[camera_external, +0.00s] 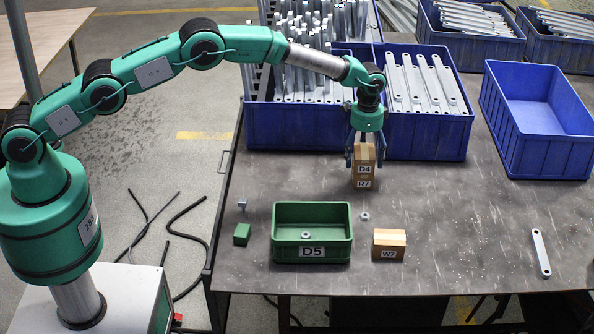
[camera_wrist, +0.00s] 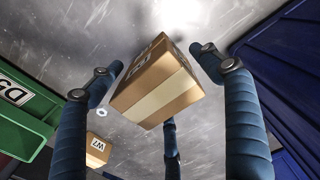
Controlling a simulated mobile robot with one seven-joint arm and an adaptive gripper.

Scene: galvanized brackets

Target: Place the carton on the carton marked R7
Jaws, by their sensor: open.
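The D4 carton (camera_external: 365,163), a small brown box, sits upright on top of the R7 carton (camera_external: 364,183) on the grey table. Only the front of the R7 carton shows clearly below it. My gripper (camera_external: 363,157) is over the stack with its fingers on either side of the D4 carton. In the wrist view the D4 carton (camera_wrist: 160,95) lies between the spread fingers (camera_wrist: 148,85), with gaps visible beside it; the fingers are open. The lower carton is mostly hidden there.
A green D5 bin (camera_external: 340,238) with a nut inside and a W7 carton (camera_external: 389,244) stand in front. Blue crates of brackets (camera_external: 430,138) stand just behind the stack. An empty blue crate (camera_external: 540,150) is at right. Loose bracket (camera_external: 541,252) lies front right.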

